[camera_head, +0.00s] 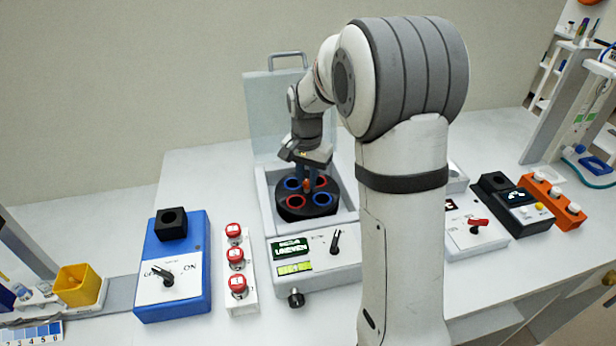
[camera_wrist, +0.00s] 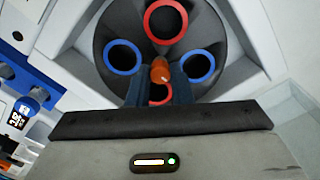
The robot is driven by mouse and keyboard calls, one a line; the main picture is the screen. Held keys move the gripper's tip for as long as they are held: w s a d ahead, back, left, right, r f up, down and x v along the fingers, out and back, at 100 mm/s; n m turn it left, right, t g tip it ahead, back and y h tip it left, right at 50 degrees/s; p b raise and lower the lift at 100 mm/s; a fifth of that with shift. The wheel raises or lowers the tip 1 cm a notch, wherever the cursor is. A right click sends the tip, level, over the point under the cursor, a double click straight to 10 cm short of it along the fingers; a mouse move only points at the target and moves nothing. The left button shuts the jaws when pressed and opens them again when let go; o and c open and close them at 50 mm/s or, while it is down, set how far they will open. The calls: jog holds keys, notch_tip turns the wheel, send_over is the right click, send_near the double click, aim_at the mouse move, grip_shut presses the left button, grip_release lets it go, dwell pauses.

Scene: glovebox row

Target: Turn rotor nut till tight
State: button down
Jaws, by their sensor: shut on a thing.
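The black rotor (camera_head: 295,212) sits in the open white centrifuge, with red-ringed and blue-ringed holes around its middle. The orange rotor nut (camera_head: 307,185) stands at its centre. It also shows in the wrist view as an orange knob (camera_wrist: 160,70). My gripper (camera_head: 306,178) reaches down from above and is shut on the rotor nut, one finger at each side. In the wrist view, my gripper (camera_wrist: 160,88) partly hides the near red-ringed hole. The rotor holes in sight look empty.
The centrifuge lid (camera_head: 262,115) stands open behind the rotor. Its front display (camera_head: 291,249) reads "UNEVEN", beside a black lever. A blue switch box (camera_head: 183,285) and a strip of red buttons (camera_head: 236,258) stand to the left. An orange button box (camera_head: 553,203) stands to the right.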

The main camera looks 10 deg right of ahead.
aim_at(307, 182)
jog(key=shift+w+r+m, duration=0.15)
jog(key=shift+m, duration=0.65)
dwell(1.2)
jog(key=c, duration=1.3)
grip_release()
notch_tip(307, 182, up, 8)
jog(key=shift+f, duration=0.2)
jog(key=shift+s, duration=0.2)
jog(key=s+n+t, duration=0.2)
jog(key=s+n, duration=0.7)
jog(key=s, duration=1.5)
jog(key=shift+s+d+f+t, duration=0.2)
jog(key=shift+s+f+t, duration=0.2)
jog(key=shift+f, duration=0.05)
